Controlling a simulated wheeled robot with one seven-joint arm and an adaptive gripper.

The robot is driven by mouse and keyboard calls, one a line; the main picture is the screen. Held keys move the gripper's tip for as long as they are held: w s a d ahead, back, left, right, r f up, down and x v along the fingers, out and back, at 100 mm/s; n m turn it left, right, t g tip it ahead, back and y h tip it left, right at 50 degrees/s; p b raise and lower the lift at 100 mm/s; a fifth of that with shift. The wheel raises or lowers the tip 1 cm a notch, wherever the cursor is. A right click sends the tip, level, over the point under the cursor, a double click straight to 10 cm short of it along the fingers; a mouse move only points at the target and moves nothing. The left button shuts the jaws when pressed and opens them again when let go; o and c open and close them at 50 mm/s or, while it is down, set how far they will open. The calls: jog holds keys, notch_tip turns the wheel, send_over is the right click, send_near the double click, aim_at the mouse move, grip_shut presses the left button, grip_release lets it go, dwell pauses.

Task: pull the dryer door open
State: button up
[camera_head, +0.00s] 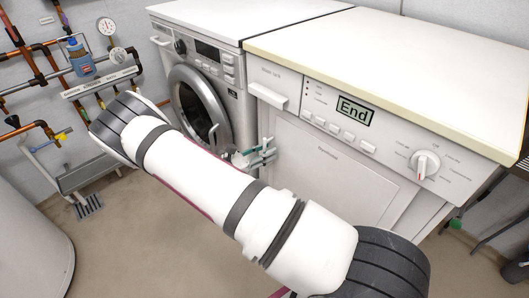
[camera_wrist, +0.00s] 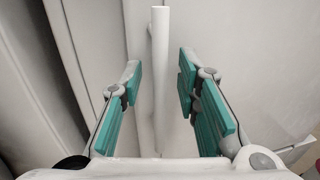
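The dryer appears to be the white right-hand machine (camera_head: 405,105), with a display reading "End", a knob and a flat, closed-looking front door (camera_head: 330,165). My gripper (camera_head: 268,148) is by the left part of this front, partly hidden by my arm. In the wrist view my gripper (camera_wrist: 159,68) is open, with teal-padded fingers on either side of a white upright bar handle (camera_wrist: 160,50). Gaps show between the bar and both fingers. How deep the bar sits between the fingers is hard to tell. In the head view the handle is hidden or indistinct.
Another white machine (camera_head: 207,55) with a round door (camera_head: 197,105) stands directly left. Pipes and gauges (camera_head: 107,27) line the left wall. A rounded white object (camera_head: 30,245) stands at lower left. Bare floor (camera_head: 140,240) lies in front of the machines.

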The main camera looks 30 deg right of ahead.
jog(key=shift+c, duration=0.6)
grip_shut()
